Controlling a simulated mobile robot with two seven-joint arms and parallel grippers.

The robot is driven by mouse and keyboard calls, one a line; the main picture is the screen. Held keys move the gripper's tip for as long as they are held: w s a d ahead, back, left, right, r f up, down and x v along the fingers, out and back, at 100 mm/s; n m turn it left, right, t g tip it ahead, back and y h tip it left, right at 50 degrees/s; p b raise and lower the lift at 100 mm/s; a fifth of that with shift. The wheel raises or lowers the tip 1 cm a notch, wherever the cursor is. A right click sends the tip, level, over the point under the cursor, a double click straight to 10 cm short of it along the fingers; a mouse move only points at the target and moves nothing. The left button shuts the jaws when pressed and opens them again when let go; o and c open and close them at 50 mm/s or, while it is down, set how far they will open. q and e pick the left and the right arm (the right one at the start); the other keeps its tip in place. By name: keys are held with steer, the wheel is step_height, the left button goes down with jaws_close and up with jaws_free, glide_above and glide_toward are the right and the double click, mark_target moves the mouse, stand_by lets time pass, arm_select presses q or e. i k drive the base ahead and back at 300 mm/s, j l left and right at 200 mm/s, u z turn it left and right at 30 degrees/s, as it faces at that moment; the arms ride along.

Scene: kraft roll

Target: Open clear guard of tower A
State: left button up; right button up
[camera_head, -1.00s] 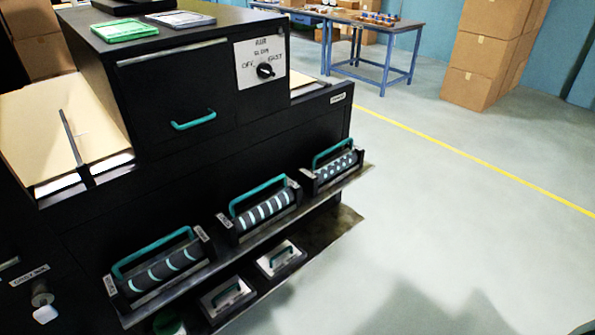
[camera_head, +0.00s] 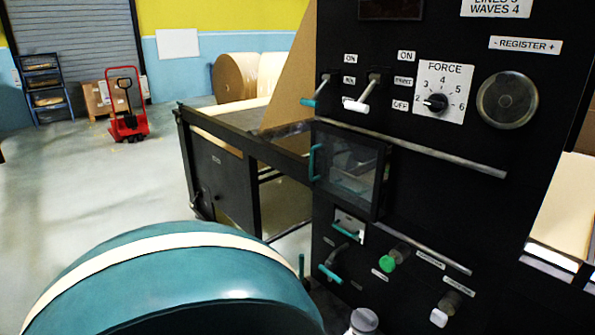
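A clear guard (camera_head: 348,172) in a dark frame sits on the front of a black machine tower (camera_head: 455,190). It looks shut. A teal handle (camera_head: 314,162) stands upright at its left edge. Dim shapes show through the clear panel, too faint to name. No label that names the tower as A is readable. Neither of my grippers is in view.
Above the guard are two toggle levers (camera_head: 369,92), a FORCE dial (camera_head: 438,102) and a round knob (camera_head: 507,100). A green knob (camera_head: 388,262) sits below. A red pallet jack (camera_head: 126,108) stands on open floor (camera_head: 90,185) at the left.

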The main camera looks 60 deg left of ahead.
mark_target(318, 129)
steer(key=u, duration=1.7)
